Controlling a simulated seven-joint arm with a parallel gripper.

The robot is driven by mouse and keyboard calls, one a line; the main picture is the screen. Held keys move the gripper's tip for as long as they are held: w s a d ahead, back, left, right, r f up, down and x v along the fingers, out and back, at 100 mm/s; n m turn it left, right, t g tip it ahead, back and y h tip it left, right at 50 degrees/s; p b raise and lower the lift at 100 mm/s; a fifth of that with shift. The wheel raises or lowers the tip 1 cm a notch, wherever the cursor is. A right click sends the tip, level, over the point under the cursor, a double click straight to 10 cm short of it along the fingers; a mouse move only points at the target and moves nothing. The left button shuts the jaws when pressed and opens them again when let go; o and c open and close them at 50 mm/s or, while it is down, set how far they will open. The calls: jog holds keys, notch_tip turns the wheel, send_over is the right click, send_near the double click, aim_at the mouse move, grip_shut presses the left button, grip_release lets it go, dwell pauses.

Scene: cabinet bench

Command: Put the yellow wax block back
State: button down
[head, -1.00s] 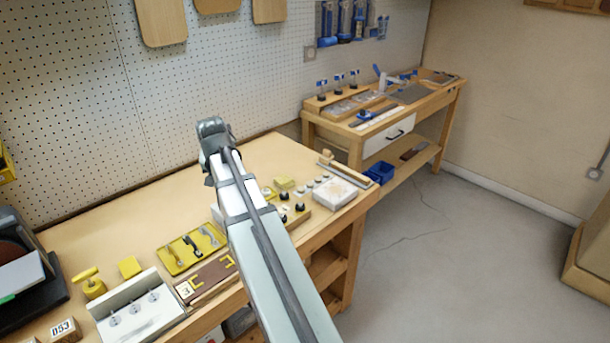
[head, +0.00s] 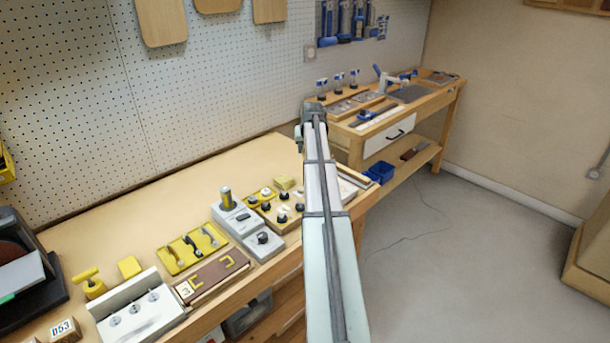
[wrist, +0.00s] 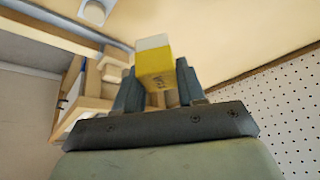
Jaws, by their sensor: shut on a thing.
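In the wrist view, my gripper (wrist: 158,84) is shut on a yellow block (wrist: 156,65) with a pale end and small dark print on its side, which I take to be the yellow wax block. The block is held clear of the bench top (wrist: 220,35). In the head view, my arm reaches over the right end of the near bench. The fingers and the held block are hidden there behind the arm's end.
A yellow tray with tools (head: 192,249), a brown board with yellow brackets (head: 211,275) and a grey device (head: 236,219) line the near bench's front. Its back is clear. A second bench (head: 434,100) with blue-handled tools stands beyond, across a gap.

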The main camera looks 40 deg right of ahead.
jog(key=shift+w+d+f+n+t+y, duration=0.15)
jog(key=shift+w+d+f+n, duration=0.2)
jog(key=shift+f, duration=1.2)
jog(key=shift+w+d+f+n+t+y, duration=0.1)
jog(key=shift+w+f+n, duration=0.35)
jog(key=shift+f, duration=1.1)
jog(key=shift+w+d+f+n+t+y, duration=0.15)
jog(key=shift+w+d+f+n, duration=0.2)
jog(key=shift+f, duration=1.2)
jog(key=shift+a, duration=0.1)
jog(key=c, duration=0.7)
grip_release()
jog(key=shift+f, duration=0.1)
jog(key=shift+o, duration=0.2)
jog(key=v, duration=1.2)
